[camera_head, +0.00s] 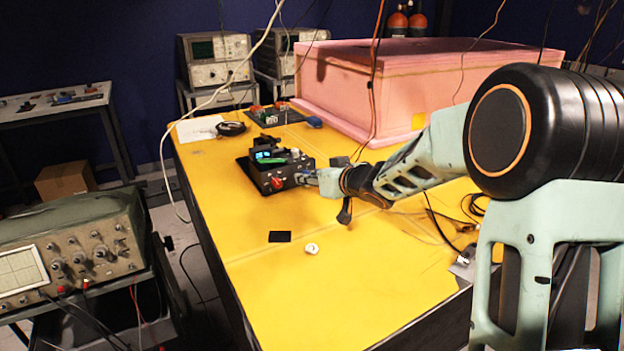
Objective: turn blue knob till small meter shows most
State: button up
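A small black instrument box (264,177) sits on the yellow table. A red knob (277,183) shows on its near face. A small lit bluish display (262,155) shows on its top, beside a green part (270,161); its reading is too small to make out. My gripper (309,178) is at the right end of the box's near face, by a small bluish spot that may be the blue knob. The fingertips are too small and overlapped to tell whether they touch or close on it.
The yellow table (330,285) is mostly clear in front, with a black square (279,237) and a white round piece (312,248). A pink foam enclosure (400,85) stands behind. Cables hang near my arm. A circuit board (275,116) lies at the back.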

grip_shut()
dwell(0.3)
jog(key=shift+f+b, duration=0.1)
jog(key=shift+b, duration=0.3)
jog(key=n+b, duration=0.1)
jog(key=b, duration=0.1)
jog(key=shift+a+f+h+b, duration=0.1)
jog(key=shift+f+h+b, duration=0.1)
jog(key=shift+h+b, duration=0.2)
jog(key=n+b, duration=0.1)
jog(key=b, duration=0.1)
jog(key=t+h+b, duration=0.1)
jog(key=b, duration=0.2)
jog(key=shift+s+a+f+n, duration=0.1)
jog(key=shift+a+f+n, duration=0.05)
jog(key=shift+n, duration=0.25)
jog(key=n+b, duration=0.1)
jog(key=b, duration=0.3)
jog(key=shift+t+h+b, duration=0.3)
jog(key=shift+b, duration=0.35)
jog(key=shift+r+n+b, duration=0.3)
jog(key=shift+n+b, duration=0.2)
jog(key=shift+b, duration=0.2)
